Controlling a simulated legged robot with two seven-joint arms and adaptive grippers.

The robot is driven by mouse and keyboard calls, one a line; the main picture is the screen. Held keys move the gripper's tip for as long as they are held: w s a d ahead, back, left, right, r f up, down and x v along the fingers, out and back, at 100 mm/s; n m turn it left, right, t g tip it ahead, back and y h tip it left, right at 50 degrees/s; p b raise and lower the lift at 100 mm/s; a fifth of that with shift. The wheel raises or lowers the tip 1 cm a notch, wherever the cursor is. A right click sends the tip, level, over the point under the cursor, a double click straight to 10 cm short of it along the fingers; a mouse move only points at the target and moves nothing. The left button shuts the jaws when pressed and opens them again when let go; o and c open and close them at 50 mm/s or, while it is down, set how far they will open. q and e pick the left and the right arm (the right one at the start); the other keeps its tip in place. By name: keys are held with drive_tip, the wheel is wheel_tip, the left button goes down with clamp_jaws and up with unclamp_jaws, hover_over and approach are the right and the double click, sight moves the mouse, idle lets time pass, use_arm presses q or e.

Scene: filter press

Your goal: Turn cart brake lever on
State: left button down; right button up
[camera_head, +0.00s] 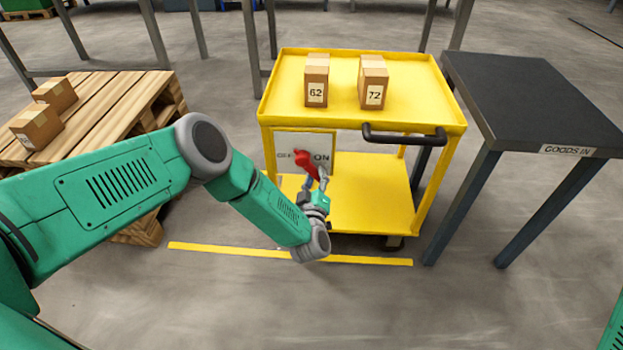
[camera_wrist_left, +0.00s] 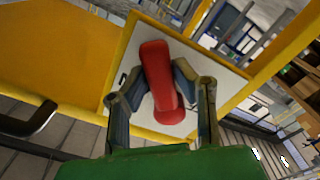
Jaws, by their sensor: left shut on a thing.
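The yellow cart (camera_head: 440,100) stands ahead with a pale label plate (camera_head: 318,142) on its front left. The red brake lever (camera_head: 306,162) is on this plate, between a partly hidden word at left and "ON" at right. In the left wrist view the red lever (camera_wrist_left: 160,75) crosses the white plate (camera_wrist_left: 205,65). My left gripper (camera_head: 315,182) is at the lever, and its two fingers are shut on the lever's sides in the left wrist view (camera_wrist_left: 160,85). The fingers partly hide the lever in the head view. My right gripper is out of view.
Two boxes (camera_head: 316,78) (camera_head: 373,80) stand on the cart's top tray. A black handle (camera_head: 405,138) sticks out in front. A dark "GOODS IN" table (camera_head: 530,95) is at right, a wooden pallet stack (camera_head: 110,105) at left. The floor in front is clear.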

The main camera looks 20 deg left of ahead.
use_arm(q)
drive_tip(key=shift+s+d+f+n, duration=0.1)
drive_tip(key=shift+d+f+n, duration=0.05)
drive_tip(key=shift+d+n, duration=0.35)
drive_tip(key=c, duration=1.4)
unclamp_jaws()
drive_tip(key=shift+o, duration=0.4)
drive_tip(key=shift+f, duration=0.1)
drive_tip(key=v, duration=1.1)
drive_tip(key=shift+s, duration=0.35)
drive_tip(key=shift+d, duration=0.15)
